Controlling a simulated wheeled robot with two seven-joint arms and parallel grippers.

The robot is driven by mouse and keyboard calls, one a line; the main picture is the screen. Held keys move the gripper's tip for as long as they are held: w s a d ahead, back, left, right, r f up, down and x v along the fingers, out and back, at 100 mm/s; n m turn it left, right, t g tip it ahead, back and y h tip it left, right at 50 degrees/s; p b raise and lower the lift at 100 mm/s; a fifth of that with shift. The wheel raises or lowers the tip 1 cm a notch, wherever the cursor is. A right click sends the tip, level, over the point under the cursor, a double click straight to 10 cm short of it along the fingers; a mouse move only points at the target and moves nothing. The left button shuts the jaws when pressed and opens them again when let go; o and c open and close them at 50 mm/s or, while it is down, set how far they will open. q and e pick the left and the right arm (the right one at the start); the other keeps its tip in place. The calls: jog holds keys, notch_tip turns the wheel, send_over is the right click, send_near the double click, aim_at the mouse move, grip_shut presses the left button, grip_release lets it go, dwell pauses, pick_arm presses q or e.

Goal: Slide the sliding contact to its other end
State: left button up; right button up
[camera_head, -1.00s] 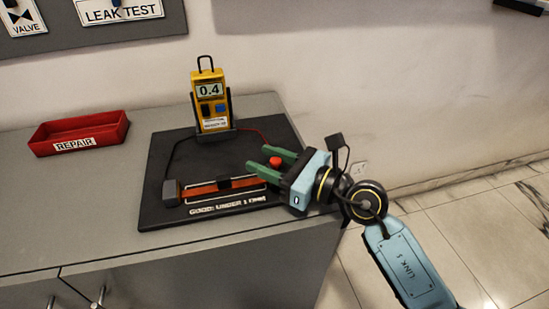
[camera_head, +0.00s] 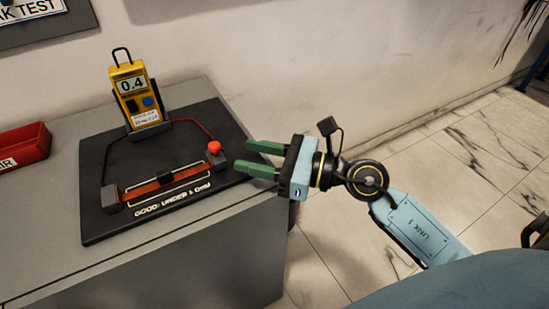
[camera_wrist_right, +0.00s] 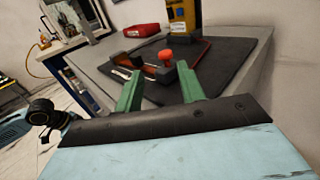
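The right end block (camera_head: 217,161) carries a red knob (camera_head: 214,147). A yellow meter (camera_head: 136,95) reading 0.4 stands behind the track. My right gripper (camera_head: 242,157) is open and empty, just right of the red knob, its green fingers pointing left. In the right wrist view the red knob (camera_wrist_right: 165,55) shows beyond and between the open fingertips. My left gripper is not in view.
The rig stands on a black board (camera_head: 100,225) marked "GOOD: UNDER 1 OHM", on a grey cabinet (camera_head: 40,250). A red bin (camera_head: 22,148) sits at the left. A red wire (camera_head: 195,122) runs from the meter to the right end block. The wall is behind.

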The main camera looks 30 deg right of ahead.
jog(key=v, duration=0.3)
jog(key=shift+s+d, duration=0.15)
jog(key=shift+s, duration=0.1)
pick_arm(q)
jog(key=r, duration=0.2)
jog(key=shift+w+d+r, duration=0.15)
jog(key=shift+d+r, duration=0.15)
pick_arm(e)
jog(key=shift+s+d, duration=0.15)
jog(key=shift+d, duration=0.05)
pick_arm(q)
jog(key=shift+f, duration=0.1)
